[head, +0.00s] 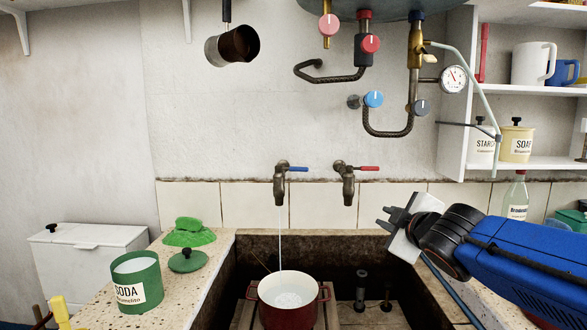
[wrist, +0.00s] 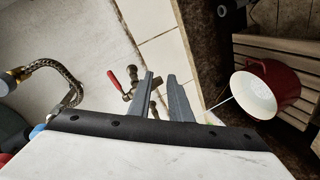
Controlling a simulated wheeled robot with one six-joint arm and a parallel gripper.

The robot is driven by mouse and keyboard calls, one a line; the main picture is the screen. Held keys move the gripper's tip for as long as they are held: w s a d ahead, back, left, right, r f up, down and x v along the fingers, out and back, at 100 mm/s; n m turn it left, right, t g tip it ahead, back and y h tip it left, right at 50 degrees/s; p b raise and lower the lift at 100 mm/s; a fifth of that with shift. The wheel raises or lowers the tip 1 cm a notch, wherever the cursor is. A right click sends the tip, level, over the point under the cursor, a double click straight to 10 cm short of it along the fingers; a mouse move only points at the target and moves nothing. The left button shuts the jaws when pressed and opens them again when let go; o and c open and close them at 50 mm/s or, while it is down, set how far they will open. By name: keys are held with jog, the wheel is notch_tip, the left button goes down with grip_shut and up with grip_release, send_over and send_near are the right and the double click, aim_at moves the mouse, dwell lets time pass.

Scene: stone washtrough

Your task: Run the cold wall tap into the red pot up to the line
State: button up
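The cold tap (head: 281,180) with a blue lever is on the tiled wall, and a thin stream of water (head: 281,240) falls from it. The lever points right. The red pot (head: 290,312) stands below in the trough on wooden slats, and the stream enters it. Its pale inside shows ripples; I cannot make out the line or the level. The pot also shows in the wrist view (wrist: 284,84), with the stream at its rim. My gripper (head: 384,217) is right of the taps, open and empty, its fingers (wrist: 160,75) apart.
A red-lever tap (head: 347,182) sits right of the cold one, between it and my gripper. Pipes with valves (head: 373,99) and a hanging saucepan (head: 232,46) are above. A green soda tin (head: 136,282) stands on the left ledge. Shelves (head: 515,88) are at right.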

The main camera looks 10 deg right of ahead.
jog(key=w+a+r+n+t+y, duration=0.1)
jog(key=w+a+r+n+y, duration=0.25)
jog(key=a+r+n, duration=0.2)
jog(key=n+y, duration=0.5)
jog(key=n, duration=0.2)
send_near(291, 169)
jog(key=w+d+x, duration=0.1)
jog(key=d+x, duration=0.1)
jog(key=x, duration=1)
jog(key=shift+w+a, duration=0.2)
jog(key=shift+w, duration=0.15)
jog(key=shift+m, duration=0.25)
grip_shut()
